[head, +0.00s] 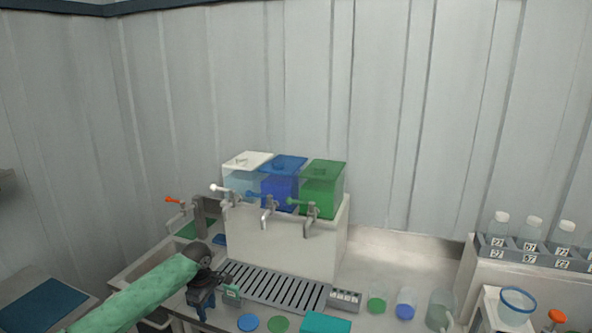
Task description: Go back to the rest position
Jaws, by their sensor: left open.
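My left arm comes in from the lower left in a green sleeve. Its dark gripper (217,297) is open, low over the counter beside the left end of the slotted drip tray (270,287). I see nothing held between its fingers. My right gripper is not in view.
A dispenser (290,245) with white, blue and green tanks and taps stands behind the tray. A sink (150,262) with an orange-handled tap is at left. Discs, a teal block (325,323), small jars and a glass jug (439,310) line the front. A bottle rack (530,252) stands right.

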